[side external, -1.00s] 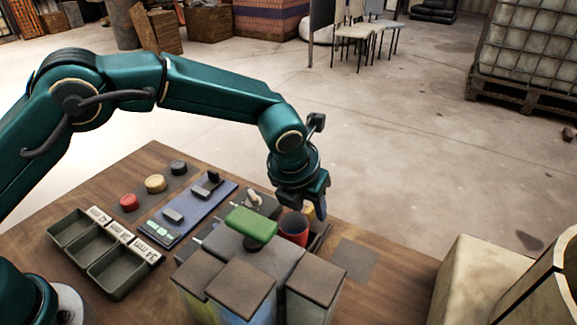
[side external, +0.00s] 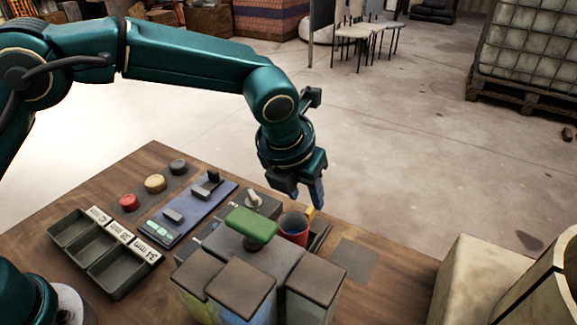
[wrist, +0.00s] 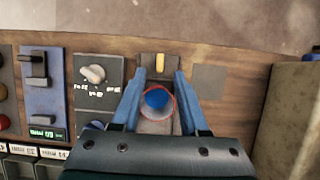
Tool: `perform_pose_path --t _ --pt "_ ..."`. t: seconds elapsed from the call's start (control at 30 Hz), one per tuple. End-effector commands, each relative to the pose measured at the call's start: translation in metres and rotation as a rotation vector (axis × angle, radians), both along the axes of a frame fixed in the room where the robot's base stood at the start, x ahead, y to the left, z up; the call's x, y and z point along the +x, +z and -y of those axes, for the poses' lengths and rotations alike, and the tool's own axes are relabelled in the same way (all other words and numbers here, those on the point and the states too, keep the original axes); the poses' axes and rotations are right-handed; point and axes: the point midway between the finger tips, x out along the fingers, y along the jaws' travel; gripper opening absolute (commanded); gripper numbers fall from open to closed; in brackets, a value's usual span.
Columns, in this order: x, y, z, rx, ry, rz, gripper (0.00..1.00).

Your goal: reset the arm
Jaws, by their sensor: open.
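My gripper (side external: 305,190) is open and empty, pointing down above the back right part of the wooden bench. In the wrist view its two blue fingers (wrist: 157,82) stand apart, with a red-rimmed cup (wrist: 157,102) seen between them. The cup holds something blue. In the side view the red cup (side external: 294,227) stands below my fingertips, apart from them. A small yellow piece (wrist: 159,63) lies just beyond the cup on a dark pad.
Grey-topped vats with a green handle (side external: 251,224) stand in front of the cup. A blue slider panel (side external: 188,212), a knob panel (wrist: 92,75), buttons (side external: 155,183) and a compartment tray (side external: 120,270) lie to the left. A dark square (side external: 354,260) lies clear at the right.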

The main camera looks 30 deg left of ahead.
Motion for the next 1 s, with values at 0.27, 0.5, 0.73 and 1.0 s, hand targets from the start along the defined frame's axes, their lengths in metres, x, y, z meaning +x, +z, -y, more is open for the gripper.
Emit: perform_pose_path --t 0.27,0.5,0.73,1.0 --pt "0.012 0.027 -0.013 -0.030 0.041 0.054 0.44" --pt "0.003 0.103 -0.070 -0.143 0.256 0.156 0.44" --pt "-0.044 0.143 -0.122 -0.381 0.716 0.197 0.44" --pt "-0.118 0.148 -0.163 -0.756 1.409 0.197 0.44"
